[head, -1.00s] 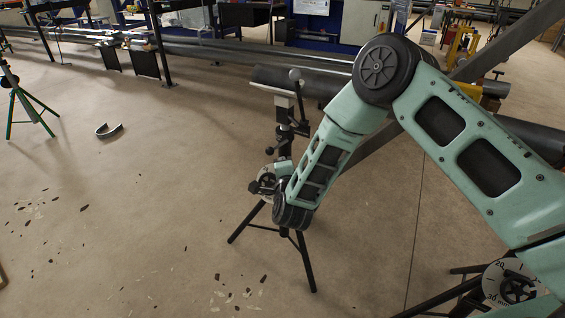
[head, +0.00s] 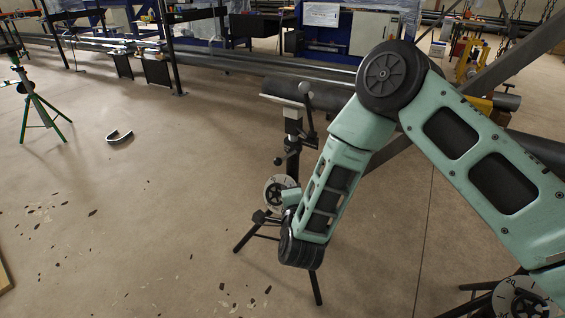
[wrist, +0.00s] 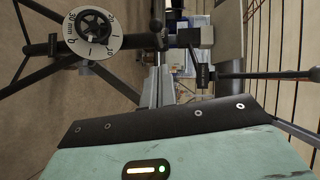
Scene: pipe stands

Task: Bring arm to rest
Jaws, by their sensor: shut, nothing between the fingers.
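My arm hangs bent in the head view, its wrist low in front of a black pipe stand (head: 292,128). My gripper (wrist: 157,72) shows in the wrist view as two grey fingers close together, shut and empty. In the head view my wrist mostly hides it. The stand has a round white dial (head: 278,190), which also shows in the wrist view (wrist: 93,34) at upper left.
A second stand with a dial (head: 520,300) is at the lower right, beneath my arm. A green-legged stand (head: 38,110) and a curved metal piece (head: 120,137) are at left. Long pipes (head: 220,62) lie at the back. The floor at left centre is open.

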